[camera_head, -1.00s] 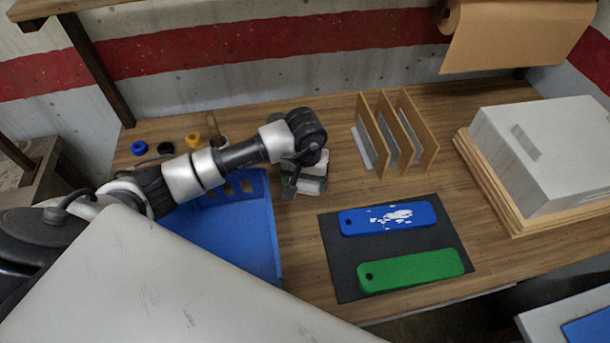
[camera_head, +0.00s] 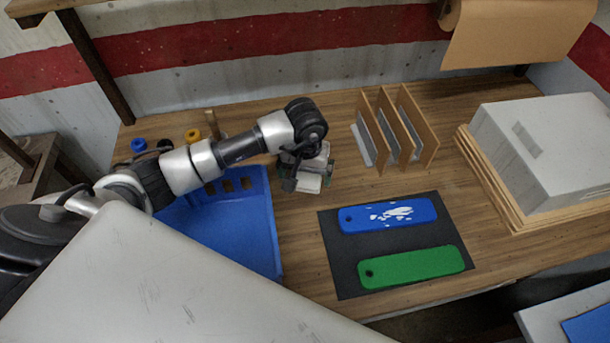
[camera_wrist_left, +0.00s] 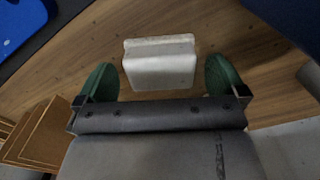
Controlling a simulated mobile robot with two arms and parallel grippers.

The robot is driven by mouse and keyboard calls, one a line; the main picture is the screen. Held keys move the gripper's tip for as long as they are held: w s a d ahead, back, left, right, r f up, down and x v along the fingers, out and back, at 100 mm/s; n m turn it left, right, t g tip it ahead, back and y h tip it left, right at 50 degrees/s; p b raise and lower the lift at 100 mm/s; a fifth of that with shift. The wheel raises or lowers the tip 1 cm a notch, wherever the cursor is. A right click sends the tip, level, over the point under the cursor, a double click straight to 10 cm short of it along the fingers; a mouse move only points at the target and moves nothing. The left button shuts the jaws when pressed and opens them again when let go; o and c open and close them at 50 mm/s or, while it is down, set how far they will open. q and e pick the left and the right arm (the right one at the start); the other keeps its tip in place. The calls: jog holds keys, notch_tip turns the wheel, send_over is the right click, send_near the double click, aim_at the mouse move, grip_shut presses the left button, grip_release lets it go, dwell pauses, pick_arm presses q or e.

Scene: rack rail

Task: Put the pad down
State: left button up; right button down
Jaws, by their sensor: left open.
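The pad is a small white block (camera_wrist_left: 160,68) in the left wrist view, over the wooden bench top. In the head view the pad (camera_head: 308,184) shows just below my left gripper (camera_head: 306,174), right of the blue bin. My left gripper (camera_wrist_left: 163,80) has its two green fingertips spread, one on each side of the pad. Wood shows in a gap between each fingertip and the pad. The pad looks to lie flat on the bench. My right gripper is in neither view.
A dark mat (camera_head: 343,275) holds a blue bar (camera_head: 365,222) with white marks and a green bar (camera_head: 412,267). A blue bin (camera_head: 235,235) stands at left. Upright wooden dividers (camera_head: 385,125) stand behind right. A grey box (camera_head: 550,150) sits far right. Bare bench lies around the pad.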

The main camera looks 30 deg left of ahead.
aim_at(305, 175)
pick_arm(q)
notch_tip(305, 175, up, 10)
jog(key=b, duration=0.2)
jog(key=shift+r, duration=0.25)
